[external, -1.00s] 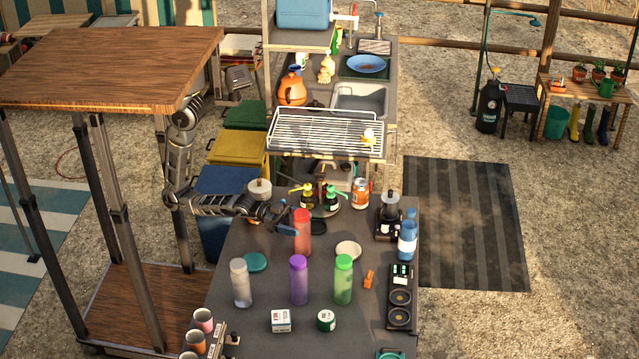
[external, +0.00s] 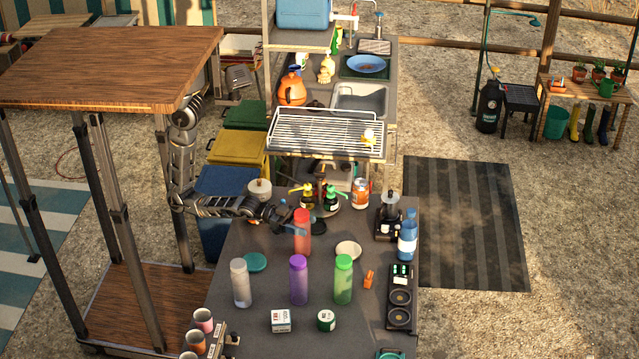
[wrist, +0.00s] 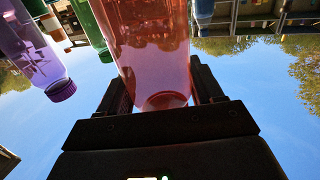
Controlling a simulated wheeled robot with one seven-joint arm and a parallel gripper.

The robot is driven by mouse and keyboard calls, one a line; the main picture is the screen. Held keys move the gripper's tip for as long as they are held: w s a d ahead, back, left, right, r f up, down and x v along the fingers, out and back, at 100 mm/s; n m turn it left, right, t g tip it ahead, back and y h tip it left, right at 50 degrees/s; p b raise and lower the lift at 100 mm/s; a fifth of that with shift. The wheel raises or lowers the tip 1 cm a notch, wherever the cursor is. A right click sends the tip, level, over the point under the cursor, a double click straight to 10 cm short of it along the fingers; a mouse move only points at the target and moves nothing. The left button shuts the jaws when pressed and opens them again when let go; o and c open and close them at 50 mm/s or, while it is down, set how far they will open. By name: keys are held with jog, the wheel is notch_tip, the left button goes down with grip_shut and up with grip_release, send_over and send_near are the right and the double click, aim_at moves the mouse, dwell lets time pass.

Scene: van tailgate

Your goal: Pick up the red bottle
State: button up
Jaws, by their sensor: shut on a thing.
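The red bottle (external: 302,238) stands upright on the grey counter, behind the row of other bottles. My gripper (external: 297,217) reaches it from the left, near its upper part. In the wrist view the red, see-through bottle (wrist: 158,60) fills the space between the two dark fingers of my gripper (wrist: 160,88). The gripper is shut on the bottle. I cannot see a gap under the bottle, which looks to rest on the counter.
A clear bottle (external: 240,284), a purple bottle (external: 299,281) and a green bottle (external: 343,280) stand in front. A white bowl (external: 348,249) is to the right and a teal lid (external: 254,262) to the left.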

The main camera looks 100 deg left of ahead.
jog(key=c, duration=0.4)
